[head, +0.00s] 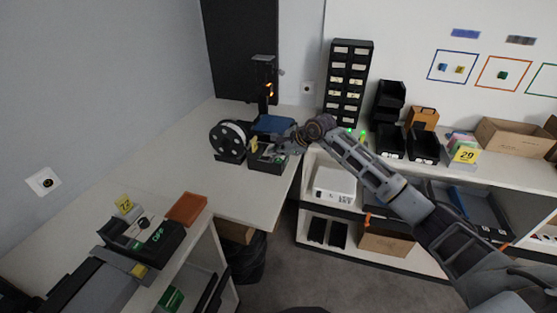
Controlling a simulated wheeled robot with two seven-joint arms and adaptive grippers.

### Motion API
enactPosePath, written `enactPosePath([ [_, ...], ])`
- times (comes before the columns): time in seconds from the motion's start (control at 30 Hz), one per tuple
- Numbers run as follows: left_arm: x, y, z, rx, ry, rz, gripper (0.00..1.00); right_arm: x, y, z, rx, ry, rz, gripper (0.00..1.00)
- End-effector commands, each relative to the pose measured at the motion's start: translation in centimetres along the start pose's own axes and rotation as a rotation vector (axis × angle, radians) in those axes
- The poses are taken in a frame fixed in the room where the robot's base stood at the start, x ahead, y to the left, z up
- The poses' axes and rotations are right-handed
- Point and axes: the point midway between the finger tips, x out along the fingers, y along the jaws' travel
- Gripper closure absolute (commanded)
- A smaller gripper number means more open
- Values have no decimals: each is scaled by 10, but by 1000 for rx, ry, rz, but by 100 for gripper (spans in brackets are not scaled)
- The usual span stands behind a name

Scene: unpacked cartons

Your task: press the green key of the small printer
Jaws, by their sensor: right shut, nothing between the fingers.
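My right arm reaches in from the lower right. Its gripper (283,143) is shut and empty, above or beside a small dark box-shaped unit (268,164) on the far table. This unit has small pale and greenish parts on top; the gripper covers part of it. I cannot tell whether they touch, and no green key can be made out there. A black and grey device (143,238) with a small green marking stands on the near left counter. I cannot tell for sure which unit is the small printer. My left gripper is not in view.
A white-faced spool (230,138) stands left of the dark unit, and a blue item (275,124) lies behind it. An upright machine (265,85) glows orange at the back. A drawer cabinet (347,83) and black bins (390,142) stand right. The far table's front (245,195) is clear.

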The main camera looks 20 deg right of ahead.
Motion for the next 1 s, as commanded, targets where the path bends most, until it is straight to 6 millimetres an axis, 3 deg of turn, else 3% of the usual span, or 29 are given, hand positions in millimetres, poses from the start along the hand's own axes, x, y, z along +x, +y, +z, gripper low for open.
enactPosePath([
  [0.57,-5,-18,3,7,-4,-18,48,-8,-6,6,0,-1,-1,100],
  [1.0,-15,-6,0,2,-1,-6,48,-26,-19,19,0,-1,-1,100],
])
